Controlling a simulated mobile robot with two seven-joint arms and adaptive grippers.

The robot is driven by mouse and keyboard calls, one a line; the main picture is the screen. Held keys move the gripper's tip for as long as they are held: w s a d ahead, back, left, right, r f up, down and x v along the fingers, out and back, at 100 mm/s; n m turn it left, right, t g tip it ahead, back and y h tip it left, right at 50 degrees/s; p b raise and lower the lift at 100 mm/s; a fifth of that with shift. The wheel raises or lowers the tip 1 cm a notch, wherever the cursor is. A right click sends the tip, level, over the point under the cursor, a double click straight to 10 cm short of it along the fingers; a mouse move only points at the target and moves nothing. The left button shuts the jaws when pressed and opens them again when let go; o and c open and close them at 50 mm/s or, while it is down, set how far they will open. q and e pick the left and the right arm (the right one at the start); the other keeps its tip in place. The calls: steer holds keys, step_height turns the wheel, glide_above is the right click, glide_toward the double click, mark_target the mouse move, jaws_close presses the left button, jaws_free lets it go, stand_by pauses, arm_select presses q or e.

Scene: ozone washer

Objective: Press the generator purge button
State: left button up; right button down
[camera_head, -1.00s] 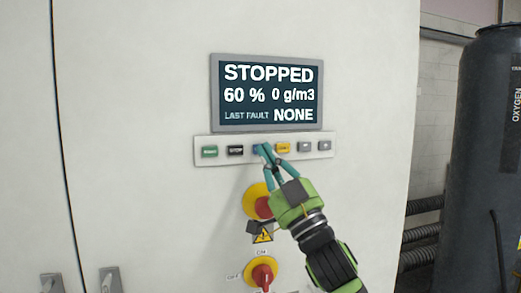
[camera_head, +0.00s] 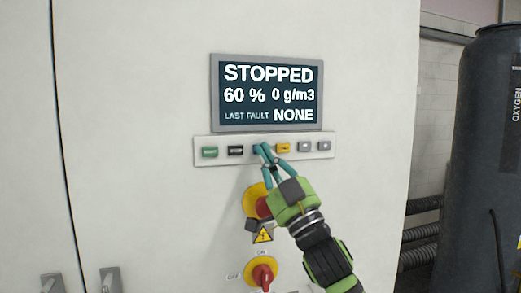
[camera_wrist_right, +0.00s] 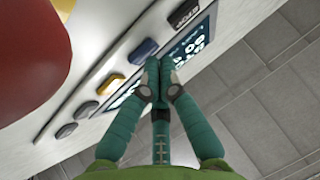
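A row of buttons sits on a pale strip (camera_head: 200,161) below the display: green (camera_head: 209,152), black (camera_head: 235,150), blue (camera_head: 256,148), yellow (camera_head: 283,148) and two grey ones. The button labels are too small to read, so I cannot tell which is purge. My right gripper (camera_head: 264,149) is shut and empty, its teal fingertips in front of the blue button and partly hiding it. In the right wrist view the closed fingertips (camera_wrist_right: 157,76) are beside the blue button (camera_wrist_right: 143,51); I cannot tell whether they touch it. My left gripper is not in view.
The display (camera_head: 267,93) reads STOPPED, 60 %, 0 g/m3, last fault NONE. Below the strip are a red-and-yellow knob (camera_head: 262,206), partly behind my gripper, a warning sign (camera_head: 263,234) and a red rotary switch (camera_head: 262,273). A dark oxygen tank (camera_head: 485,150) stands at right.

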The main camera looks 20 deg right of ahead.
steer(key=shift+w, duration=0.3)
steer(key=shift+s, duration=0.15)
stand_by(0.5)
steer(key=shift+s, duration=0.6)
steer(key=s, duration=0.5)
steer(key=shift+d, duration=0.1)
stand_by(0.6)
